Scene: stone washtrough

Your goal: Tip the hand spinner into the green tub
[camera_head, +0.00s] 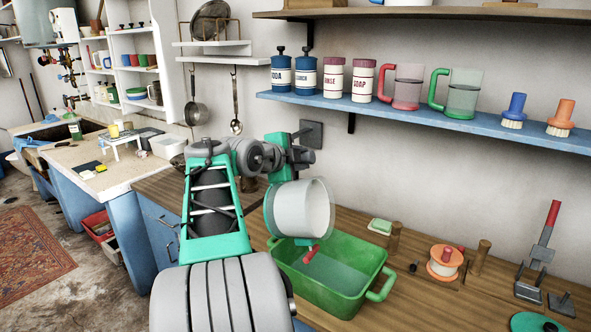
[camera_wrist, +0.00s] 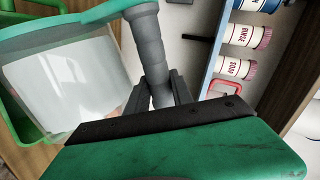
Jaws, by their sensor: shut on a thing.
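The hand spinner (camera_head: 302,208) is a pale drum with a green rim. It hangs tilted on its side above the green tub (camera_head: 345,302), its broad pale face turned right. My gripper (camera_wrist: 163,92) is shut on its grey handle (camera_wrist: 145,40); the drum (camera_wrist: 68,85) shows at left in the wrist view. In the head view the gripper is largely hidden behind arm and drum. A red piece (camera_head: 311,254) shows below the drum, over the tub; I cannot tell whether it belongs to the spinner. The tub stands upright on the wooden counter.
A blue shelf (camera_head: 430,120) with canisters, mugs and brushes runs along the wall above. A green-topped sponge (camera_head: 380,226) lies behind.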

